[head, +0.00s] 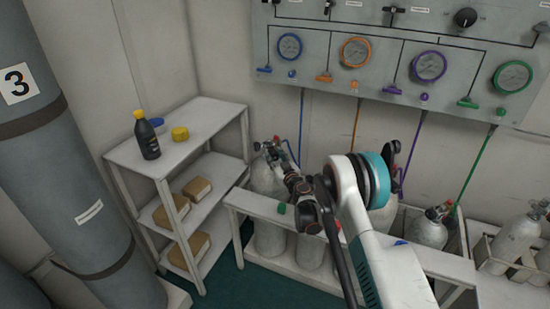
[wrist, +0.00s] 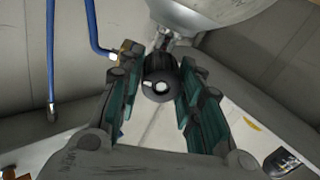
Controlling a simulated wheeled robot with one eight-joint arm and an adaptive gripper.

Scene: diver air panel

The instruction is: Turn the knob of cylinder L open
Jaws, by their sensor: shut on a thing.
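In the head view the leftmost grey cylinder (head: 264,180) stands in the rack, with a blue hose at its valve; I see no readable L on it. My gripper (head: 284,158) reaches its valve from the right and hides much of the valve top. In the wrist view a round black knob (wrist: 160,84) with a pale centre sits between the teal finger pads of my gripper (wrist: 157,92), which is shut on it. The cylinder's pale shoulder (wrist: 215,14) shows just behind the knob. I cannot tell how far the knob is turned.
The white cylinder rack (head: 418,257) runs along the wall under the gauge panel (head: 390,42). More cylinders (head: 429,230) stand to the right. A shelf (head: 185,135) with a bottle (head: 148,138) is at left. The blue hose (wrist: 93,25) passes close to my left finger.

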